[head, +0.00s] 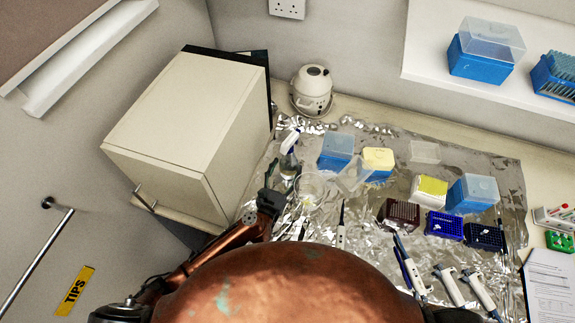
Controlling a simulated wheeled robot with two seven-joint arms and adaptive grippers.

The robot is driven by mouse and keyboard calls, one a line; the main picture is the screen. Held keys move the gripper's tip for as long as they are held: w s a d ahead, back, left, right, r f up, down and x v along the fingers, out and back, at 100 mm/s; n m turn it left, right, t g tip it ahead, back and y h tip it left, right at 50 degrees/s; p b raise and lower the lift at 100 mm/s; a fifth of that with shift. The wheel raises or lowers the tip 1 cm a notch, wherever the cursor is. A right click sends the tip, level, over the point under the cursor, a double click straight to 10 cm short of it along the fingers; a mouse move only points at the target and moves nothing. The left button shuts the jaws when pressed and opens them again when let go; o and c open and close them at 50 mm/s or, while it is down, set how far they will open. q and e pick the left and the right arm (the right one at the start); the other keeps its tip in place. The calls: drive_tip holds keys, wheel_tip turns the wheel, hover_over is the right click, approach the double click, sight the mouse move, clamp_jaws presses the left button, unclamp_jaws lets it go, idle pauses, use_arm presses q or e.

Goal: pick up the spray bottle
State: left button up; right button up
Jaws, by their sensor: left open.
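The spray bottle (288,163) stands on the foil near the right side of the cream box. It has a white and blue spray head and a clear body. My left gripper (279,180) is open, just in front of and slightly left of the bottle. Its dark fingers overlap the lower part of the bottle in the picture, so the base is partly hidden. I cannot tell whether the fingers touch it. My right gripper is not in view.
The cream box (165,125) stands close on the left. Pipettes (411,270) and dark racks (398,213) lie further right. A small white device (312,88) stands behind.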

use_arm(q)
drive_tip(key=shift+w+d+f, duration=0.2)
drive_tip(key=shift+w+f, duration=0.35)
drive_tip(key=shift+w, duration=0.1)
drive_tip(key=x, duration=0.6)
drive_tip(key=shift+w, duration=0.1)
drive_tip(key=shift+c, duration=0.2)
drive_tip(key=c, duration=1.6)
clamp_jaws()
drive_tip(key=shift+r, duration=0.1)
